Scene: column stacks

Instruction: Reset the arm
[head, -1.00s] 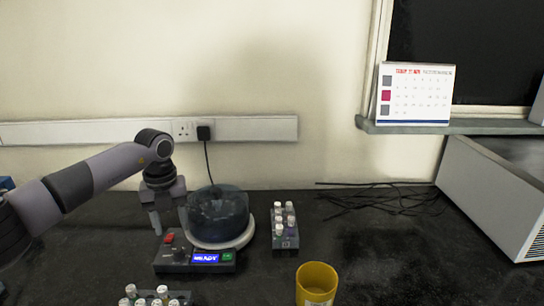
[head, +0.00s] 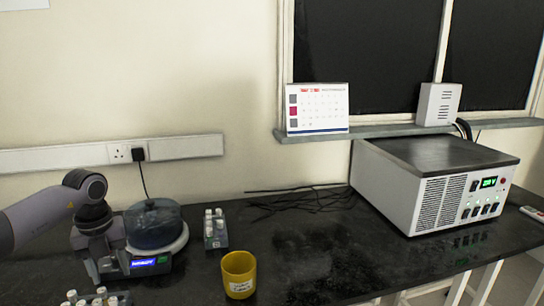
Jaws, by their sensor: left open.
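My left arm comes in from the left edge in the head view. My left gripper (head: 106,268) points down with its fingers apart and nothing seen between them. It covers the left part of the control panel of a small round-lidded device (head: 155,228), whose blue display (head: 145,262) is lit. I cannot tell whether the gripper touches the device. My right gripper is not in view.
A rack of capped vials (head: 215,230) stands right of the device. Another vial group (head: 98,299) is at the bottom edge. A yellow cup (head: 238,275) stands near the front. A power unit (head: 430,185) is at right. Cables (head: 300,200) lie behind clear bench.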

